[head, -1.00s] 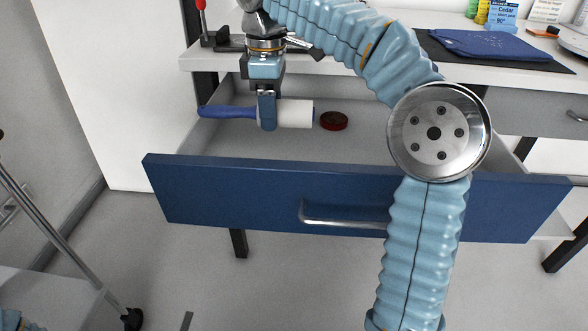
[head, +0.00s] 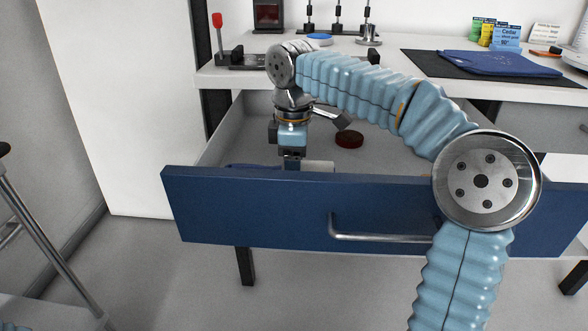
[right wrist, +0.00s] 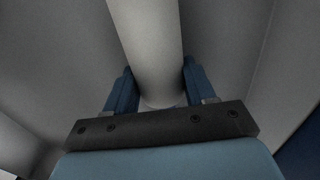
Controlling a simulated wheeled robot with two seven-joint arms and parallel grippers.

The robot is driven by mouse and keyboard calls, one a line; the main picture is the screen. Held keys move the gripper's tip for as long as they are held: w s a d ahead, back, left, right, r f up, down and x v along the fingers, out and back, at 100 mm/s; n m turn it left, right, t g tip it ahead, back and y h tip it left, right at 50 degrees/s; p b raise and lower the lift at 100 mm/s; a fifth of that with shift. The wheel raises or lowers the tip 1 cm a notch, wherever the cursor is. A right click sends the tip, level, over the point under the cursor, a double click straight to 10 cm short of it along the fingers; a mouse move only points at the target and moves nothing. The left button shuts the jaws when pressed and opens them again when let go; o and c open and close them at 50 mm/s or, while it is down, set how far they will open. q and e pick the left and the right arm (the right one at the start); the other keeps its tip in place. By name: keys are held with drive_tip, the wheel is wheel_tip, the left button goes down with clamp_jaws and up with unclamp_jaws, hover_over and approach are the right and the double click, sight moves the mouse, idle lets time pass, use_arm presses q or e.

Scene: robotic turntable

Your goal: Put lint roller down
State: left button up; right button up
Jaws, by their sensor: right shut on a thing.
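The lint roller (head: 318,166) has a white cylinder and a blue handle, and lies level inside the open blue drawer (head: 270,215), low behind its front panel. The panel hides its lower part. My right gripper (head: 291,164) points down into the drawer and is shut on the roller. In the right wrist view the pale roller (right wrist: 148,45) runs between the two blue fingers of the gripper (right wrist: 155,88). Whether the roller touches the drawer floor cannot be told. My left gripper is not in view.
A dark red round tin (head: 349,139) lies in the drawer, right of the roller. The drawer's right part is largely behind my arm.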

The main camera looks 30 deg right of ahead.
drive_tip(key=shift+f, duration=0.1)
drive_tip(key=o, duration=1.2)
wheel_tip(320, 180, up, 12)
drive_tip(key=p, duration=0.4)
